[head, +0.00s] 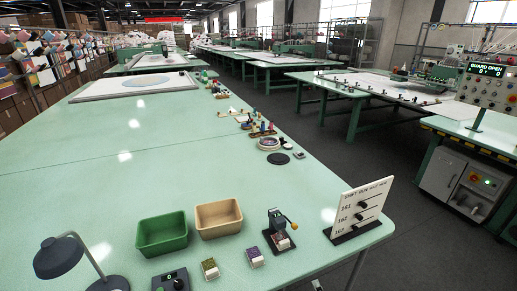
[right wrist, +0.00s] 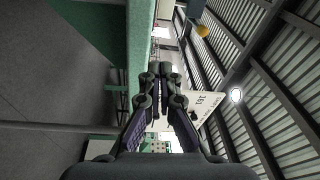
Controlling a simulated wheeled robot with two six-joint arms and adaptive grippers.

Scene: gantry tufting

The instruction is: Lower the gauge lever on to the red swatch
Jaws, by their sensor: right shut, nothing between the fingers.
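The gauge (head: 274,222) is a small dark stand near the front right edge of the green table. Its lever ends in an orange-yellow knob (head: 294,226) that points right and stands raised. A reddish swatch (head: 283,243) on a pale block sits at the gauge's foot, partly covered by it. In the right wrist view the yellow knob (right wrist: 202,31) hangs at the upper right, apart from my fingers. My right gripper (right wrist: 160,69) is shut and empty, beside the table edge. I cannot make it out clearly in the head view. My left gripper is not in view.
A white numbered board (head: 360,208) stands right of the gauge. A lamp (head: 62,258) is at the left.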

